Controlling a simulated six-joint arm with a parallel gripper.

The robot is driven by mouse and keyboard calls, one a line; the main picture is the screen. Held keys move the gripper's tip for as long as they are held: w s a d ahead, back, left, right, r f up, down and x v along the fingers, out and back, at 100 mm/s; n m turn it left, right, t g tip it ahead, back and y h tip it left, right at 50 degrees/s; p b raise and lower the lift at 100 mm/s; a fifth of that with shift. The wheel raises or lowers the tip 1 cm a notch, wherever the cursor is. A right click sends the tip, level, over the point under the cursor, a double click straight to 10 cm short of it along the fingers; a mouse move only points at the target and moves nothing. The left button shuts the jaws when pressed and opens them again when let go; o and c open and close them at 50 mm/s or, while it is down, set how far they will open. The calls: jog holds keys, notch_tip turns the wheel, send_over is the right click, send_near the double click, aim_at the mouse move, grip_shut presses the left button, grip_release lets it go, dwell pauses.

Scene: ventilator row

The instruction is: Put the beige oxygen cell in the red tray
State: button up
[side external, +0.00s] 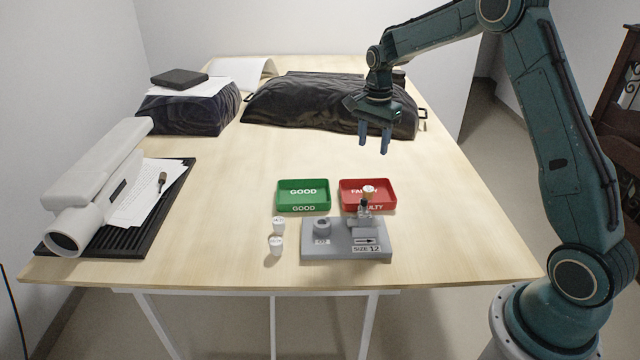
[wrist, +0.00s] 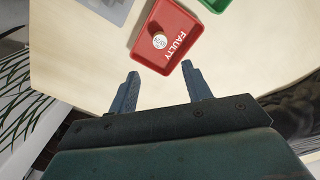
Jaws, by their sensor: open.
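The beige oxygen cell (side external: 369,189) is a small short cylinder with a pale, marked top. In the wrist view the cell (wrist: 159,41) stands inside the red tray (wrist: 150,20), near the white FAULTY lettering. My gripper (side external: 374,145) is open and empty, above the table behind the trays. Its two fingers (wrist: 158,88) are apart with bare table between them, clear of the tray.
A green GOOD tray (side external: 303,184) is beside the red one. The grey fixture (side external: 320,251) stands in front, with two small white cylinders (side external: 278,224) (side external: 275,245) at its left. A white device (side external: 110,170) lies far left; dark bags (side external: 320,105) lie behind. The middle table is clear.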

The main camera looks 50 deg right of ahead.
jog(key=s+a+r+n+t, duration=0.3)
jog(key=s+a+r+n, duration=0.7)
jog(key=s+r, duration=0.4)
jog(key=s+a+n+t, duration=0.1)
jog(key=s+a+n, duration=0.2)
jog(key=s, duration=0.5)
jog(key=s+a+n+t, duration=0.1)
jog(key=s+a+n, duration=0.3)
jog(key=s, duration=0.5)
jog(key=shift+r+n+t, duration=0.3)
